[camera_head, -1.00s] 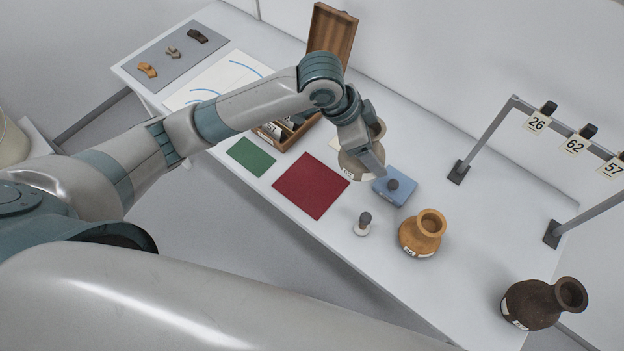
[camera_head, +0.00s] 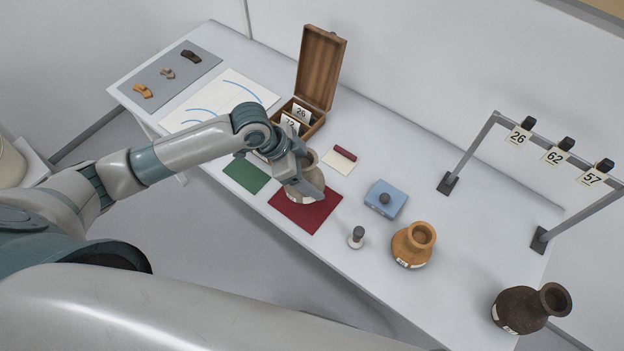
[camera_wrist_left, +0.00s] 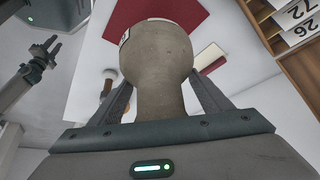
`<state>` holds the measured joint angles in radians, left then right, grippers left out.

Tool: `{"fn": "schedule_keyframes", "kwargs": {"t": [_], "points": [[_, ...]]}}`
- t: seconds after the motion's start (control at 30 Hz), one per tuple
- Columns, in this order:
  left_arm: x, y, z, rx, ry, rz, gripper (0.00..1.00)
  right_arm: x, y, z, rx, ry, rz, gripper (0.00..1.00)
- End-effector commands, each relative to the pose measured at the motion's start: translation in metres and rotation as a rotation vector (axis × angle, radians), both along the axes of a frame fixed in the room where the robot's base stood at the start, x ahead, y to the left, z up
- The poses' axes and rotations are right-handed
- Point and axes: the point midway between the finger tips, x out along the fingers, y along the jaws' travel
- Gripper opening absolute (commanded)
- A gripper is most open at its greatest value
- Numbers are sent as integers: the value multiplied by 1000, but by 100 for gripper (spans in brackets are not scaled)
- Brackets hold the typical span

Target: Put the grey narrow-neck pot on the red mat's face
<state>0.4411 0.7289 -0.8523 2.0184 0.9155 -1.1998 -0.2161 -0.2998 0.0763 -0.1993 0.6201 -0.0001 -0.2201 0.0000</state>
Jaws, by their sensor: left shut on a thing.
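The grey narrow-neck pot (camera_head: 313,178) is held by my left gripper (camera_head: 297,178) over the red mat (camera_head: 318,216). In the left wrist view the pot (camera_wrist_left: 157,65) has its neck between the fingers, its round body and a white label beyond. The red mat (camera_wrist_left: 188,14) shows behind the body there. The pot looks roughly upright, and I cannot tell whether its base touches the mat. The gripper and pot hide part of the mat. A forked grey part at the left of the wrist view may be my right gripper (camera_wrist_left: 46,52); its jaw state is unclear.
A green mat (camera_head: 246,174) lies left of the red one. An open wooden box (camera_head: 322,70) with number cards stands behind. A cream card (camera_head: 337,164), blue pad (camera_head: 378,206), small knobbed stamp (camera_head: 356,238), orange pot (camera_head: 408,250) and dark pot (camera_head: 515,312) stand rightward.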

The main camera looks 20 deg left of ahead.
Motion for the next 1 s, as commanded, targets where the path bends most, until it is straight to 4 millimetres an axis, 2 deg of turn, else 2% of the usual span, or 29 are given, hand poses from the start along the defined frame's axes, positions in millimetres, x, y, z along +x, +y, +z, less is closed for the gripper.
{"fn": "schedule_keyframes", "kwargs": {"t": [0.37, 0.7, 1.0], "points": [[0, -1, -1, -3, -1, 0, 9, 0, -4, 2, -3, 0, 2, 31], [0, -1, -35, -2, -1, 0, 9, 0, -6, 15, -5, 0, 3, 31], [0, -1, -39, -2, -3, -1, 9, 0, -5, 15, -5, 0, 3, 31]]}}
